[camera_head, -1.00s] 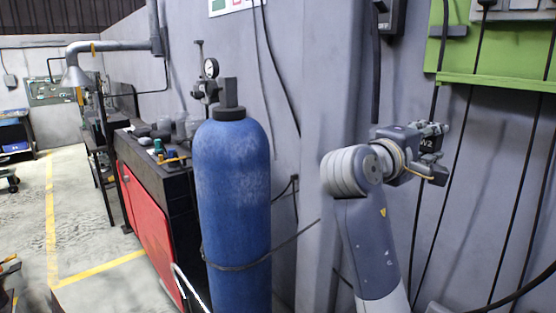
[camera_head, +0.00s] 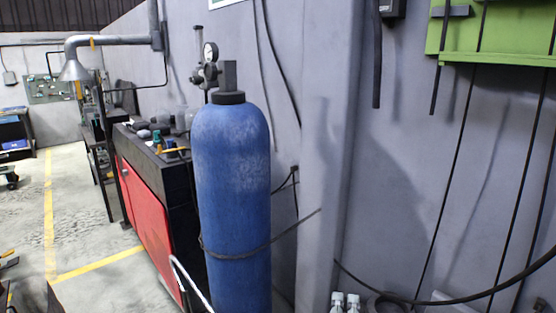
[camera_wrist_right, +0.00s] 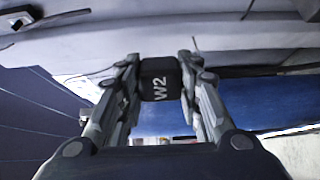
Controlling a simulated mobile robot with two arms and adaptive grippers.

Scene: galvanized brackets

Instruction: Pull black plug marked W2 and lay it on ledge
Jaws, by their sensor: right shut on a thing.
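The black plug marked W2 (camera_wrist_right: 160,79) shows in the right wrist view, its white lettering facing the camera. My right gripper (camera_wrist_right: 160,85) is shut on it, with one finger on each side. Neither the plug nor the right gripper can be made out in the head view. A green panel (camera_head: 500,45) with a lip along its lower edge is on the wall at the upper right of the head view. I cannot tell whether this lip is the ledge. My left gripper is not in view.
A blue gas cylinder (camera_head: 231,180) stands left of a grey wall column (camera_head: 325,150). A red and black cabinet (camera_head: 150,210) is behind it. Black cables (camera_head: 463,130) hang below the green panel. Two small pale fittings (camera_head: 345,302) show at the bottom edge.

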